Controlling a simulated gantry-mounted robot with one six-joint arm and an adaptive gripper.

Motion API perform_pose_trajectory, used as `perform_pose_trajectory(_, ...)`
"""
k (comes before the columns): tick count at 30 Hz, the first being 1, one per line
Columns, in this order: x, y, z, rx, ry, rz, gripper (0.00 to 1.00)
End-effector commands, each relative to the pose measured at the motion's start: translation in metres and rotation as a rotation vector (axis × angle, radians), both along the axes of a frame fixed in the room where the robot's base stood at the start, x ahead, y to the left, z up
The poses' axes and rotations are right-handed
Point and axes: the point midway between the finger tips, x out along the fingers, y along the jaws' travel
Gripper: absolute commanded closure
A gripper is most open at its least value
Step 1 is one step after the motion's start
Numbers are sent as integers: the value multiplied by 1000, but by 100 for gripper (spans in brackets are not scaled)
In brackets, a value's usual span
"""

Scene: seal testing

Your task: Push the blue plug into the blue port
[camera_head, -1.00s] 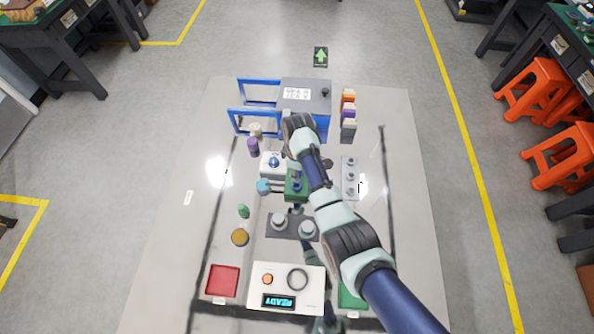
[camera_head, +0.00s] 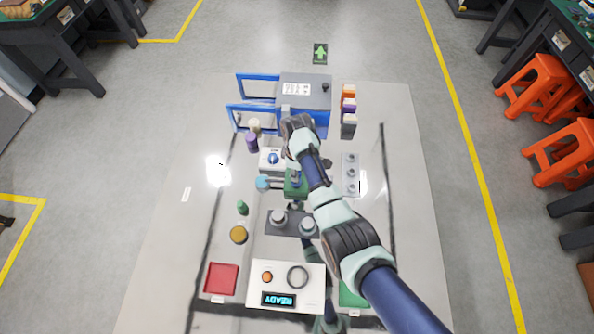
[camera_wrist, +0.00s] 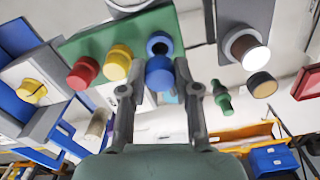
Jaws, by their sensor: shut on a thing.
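The blue plug (camera_wrist: 160,74) is between the two fingers of my gripper (camera_wrist: 158,88), which is shut on it in the wrist view. The blue port (camera_wrist: 159,43) shows as a blue ring with a dark opening on the green block (camera_wrist: 190,26). The plug appears just below the port in that picture, and its top overlaps the port's lower edge. I cannot tell whether they touch. In the head view the green block (camera_head: 291,190) is partly hidden by my arm, and the plug cannot be made out clearly.
On the green block, a red piece (camera_wrist: 84,71) and a yellow piece (camera_wrist: 117,60) sit beside the blue port. A grey block with pegs (camera_head: 272,228) is in front of the green block. A white box with a dial (camera_head: 264,161) stands behind it.

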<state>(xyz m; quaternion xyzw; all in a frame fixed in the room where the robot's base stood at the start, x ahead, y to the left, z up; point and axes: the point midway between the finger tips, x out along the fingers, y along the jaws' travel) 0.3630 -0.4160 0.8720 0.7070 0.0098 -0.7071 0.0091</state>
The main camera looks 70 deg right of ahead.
Motion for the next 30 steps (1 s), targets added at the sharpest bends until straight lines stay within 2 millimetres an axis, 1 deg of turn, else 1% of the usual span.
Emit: perform_pose_trajectory(30, 0, 0, -23, 0, 0, 0, 95)
